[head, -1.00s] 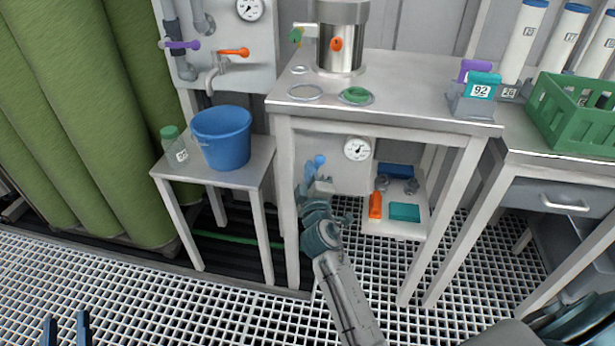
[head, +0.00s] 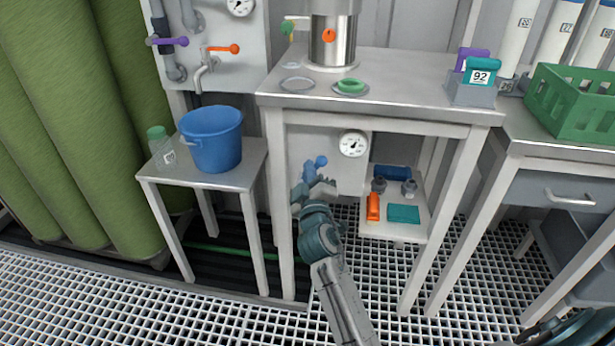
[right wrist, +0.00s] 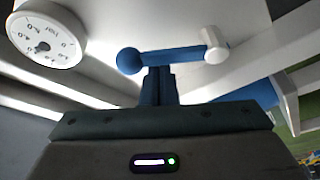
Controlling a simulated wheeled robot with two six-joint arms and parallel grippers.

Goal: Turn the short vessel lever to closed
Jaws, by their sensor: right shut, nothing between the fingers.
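A blue lever with a ball end (head: 321,161) is under the steel table's top, left of a round gauge (head: 353,143). In the right wrist view the lever (right wrist: 180,52) runs nearly level from its ball at left to a pale hub (right wrist: 215,45) at right. My right gripper (right wrist: 158,85) is shut and empty, its fingertips at the lever near the ball. I cannot tell whether they touch it. It also shows in the head view (head: 314,188). A short steel vessel (head: 332,42) stands on the table, with an orange knob (head: 329,36) and a green handle (head: 288,26).
The steel table's legs (head: 282,210) and top edge (head: 380,118) frame my right arm. A blue bucket (head: 211,140) and a bottle (head: 161,148) stand on the low stand at left. A shelf (head: 395,228) with small parts is right of my gripper.

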